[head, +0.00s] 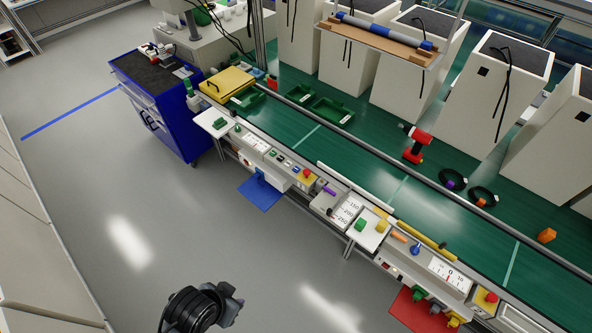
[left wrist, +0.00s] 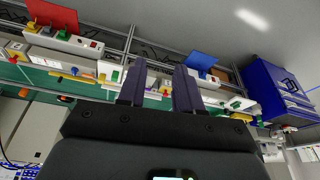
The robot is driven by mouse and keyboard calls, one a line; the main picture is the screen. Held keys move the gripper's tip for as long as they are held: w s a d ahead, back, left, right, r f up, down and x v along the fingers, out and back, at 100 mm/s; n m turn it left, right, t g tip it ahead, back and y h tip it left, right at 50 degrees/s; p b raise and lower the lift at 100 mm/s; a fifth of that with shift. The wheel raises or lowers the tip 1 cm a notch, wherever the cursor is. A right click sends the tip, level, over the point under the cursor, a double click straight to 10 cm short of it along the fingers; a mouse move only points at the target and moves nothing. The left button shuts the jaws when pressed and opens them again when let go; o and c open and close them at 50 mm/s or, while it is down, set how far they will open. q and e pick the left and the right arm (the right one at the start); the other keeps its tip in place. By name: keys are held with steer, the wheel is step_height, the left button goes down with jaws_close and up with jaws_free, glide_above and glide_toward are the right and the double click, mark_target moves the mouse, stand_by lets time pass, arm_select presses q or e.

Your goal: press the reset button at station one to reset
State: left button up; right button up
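The near edge of the bench carries two control stations. The left one, above a blue mat (head: 260,193), has a red button on a yellow box (head: 309,175) and a row of small buttons (head: 285,163). The right one, above a red mat (head: 420,310), has a blue knob (head: 415,250) and a red button (head: 491,298). No label tells me which is station one or which button is reset. My left gripper (left wrist: 159,66) is open and empty, apart from the bench; dark parts of my arm show low in the head view. My right gripper is out of view.
A blue tool cabinet (head: 160,105) stands at the bench's left end. A red power tool (head: 418,143), green trays (head: 332,110) and black rings (head: 452,178) lie on the green bench surface. The grey floor before the bench is open.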

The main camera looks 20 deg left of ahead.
arm_select(q)
steer(key=shift+a, duration=0.15)
jaws_close()
stand_by(0.6)
stand_by(0.7)
